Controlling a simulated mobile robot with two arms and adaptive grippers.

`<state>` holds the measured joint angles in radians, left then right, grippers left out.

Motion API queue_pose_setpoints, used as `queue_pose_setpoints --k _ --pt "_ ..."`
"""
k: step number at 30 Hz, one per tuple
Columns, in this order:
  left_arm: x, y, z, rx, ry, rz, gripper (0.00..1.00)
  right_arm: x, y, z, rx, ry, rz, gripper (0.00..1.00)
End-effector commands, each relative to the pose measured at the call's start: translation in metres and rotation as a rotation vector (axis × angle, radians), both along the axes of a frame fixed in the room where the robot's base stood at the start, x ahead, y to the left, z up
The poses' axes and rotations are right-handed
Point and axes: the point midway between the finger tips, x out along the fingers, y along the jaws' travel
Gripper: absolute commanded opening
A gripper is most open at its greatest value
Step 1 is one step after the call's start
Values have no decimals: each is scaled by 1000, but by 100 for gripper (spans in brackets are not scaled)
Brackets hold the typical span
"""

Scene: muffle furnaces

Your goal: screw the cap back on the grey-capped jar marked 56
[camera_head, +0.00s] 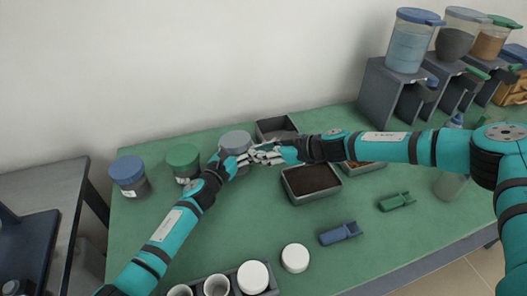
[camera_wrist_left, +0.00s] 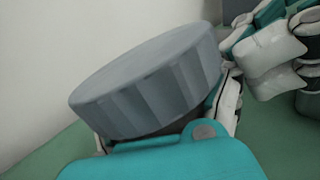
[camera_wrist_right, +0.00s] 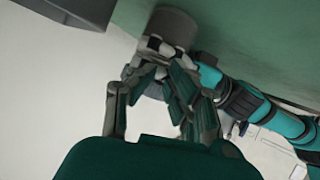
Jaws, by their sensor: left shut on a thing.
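The grey-capped jar stands at the back of the green table, its grey cap (camera_head: 235,140) on top; no number is legible. The cap (camera_wrist_left: 150,82) fills the middle of the left wrist view, seated over the jar's mouth; I cannot tell how tightly. My left gripper (camera_head: 228,163) is shut on the jar below the cap. My right gripper (camera_head: 262,154) is just right of the jar, pointing at it. Its fingers look apart in the right wrist view, with the cap (camera_wrist_right: 158,90) beyond them. White fingertips (camera_wrist_left: 270,52) show beside the cap in the left wrist view.
A green-capped jar (camera_head: 184,158) and a blue-capped jar (camera_head: 128,170) stand left. Trays (camera_head: 312,199) lie right and behind. A blue scoop (camera_head: 340,233), a green scoop (camera_head: 397,201) and a white lid (camera_head: 295,258) are in front.

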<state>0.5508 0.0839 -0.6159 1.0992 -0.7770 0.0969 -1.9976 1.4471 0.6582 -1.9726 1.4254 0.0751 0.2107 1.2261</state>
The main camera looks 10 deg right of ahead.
Motion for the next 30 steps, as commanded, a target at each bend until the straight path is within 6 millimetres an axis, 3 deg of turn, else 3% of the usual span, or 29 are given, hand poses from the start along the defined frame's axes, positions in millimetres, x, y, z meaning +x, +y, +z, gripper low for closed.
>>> queue_pose_setpoints --k 9,18,28,29,30 --pt "-2 -4 0 -2 -2 -9 4 -4 3 -2 1 6 8 15" --pt "-2 -4 0 -2 -1 -7 4 -18 -24 13 0 4 6 15" --pt "-1 -2 0 -1 0 -5 4 -20 -28 16 1 3 5 15" --pt "-1 -2 0 -1 0 -5 65 -20 -28 16 1 3 5 15" --pt "-1 -2 0 -1 0 -5 71 -20 -28 16 1 3 5 15"
